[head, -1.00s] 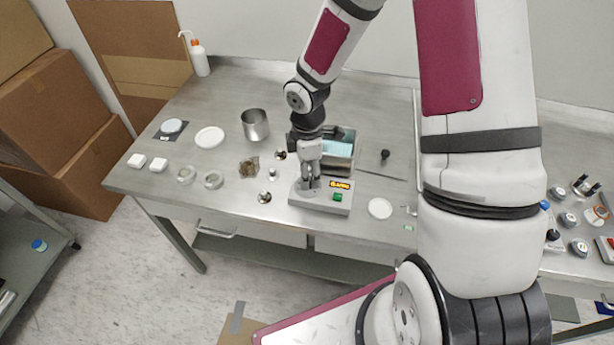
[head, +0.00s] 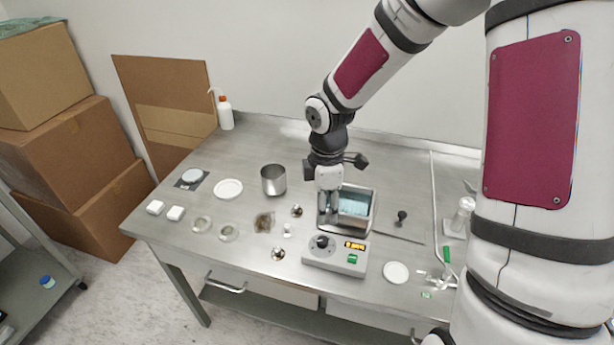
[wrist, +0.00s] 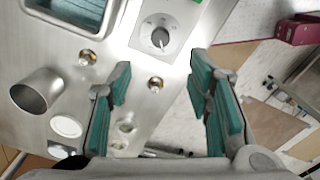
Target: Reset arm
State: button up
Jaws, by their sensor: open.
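My gripper (wrist: 160,105) is open and empty in the wrist view, its two teal-padded fingers spread wide. In the head view my gripper (head: 328,212) hangs pointing down above the table, near the left end of a metal bath (head: 372,192) with pale blue content. Just in front of it stands a grey control box (head: 335,262) with a black knob, a lit display and a green button. The knob (wrist: 160,37) shows in the wrist view beyond the fingers, apart from them. My arm reaches in from the right.
A steel beaker (head: 273,180) stands left of my gripper, with several small dishes and metal pieces around it. A white lid (head: 395,272) lies right of the box. A wash bottle (head: 225,113) stands at the back left.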

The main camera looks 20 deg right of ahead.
jog(key=s+r+m+t, duration=0.2)
jog(key=s+r+m, duration=0.6)
jog(key=r, duration=0.4)
jog(key=s+r+m+t, duration=0.3)
jog(key=s+r+m, duration=0.5)
jog(key=s+r, duration=0.3)
jog(key=shift+s+r+t, duration=0.25)
jog(key=shift+r+t, duration=0.05)
jog(key=shift+r, duration=0.55)
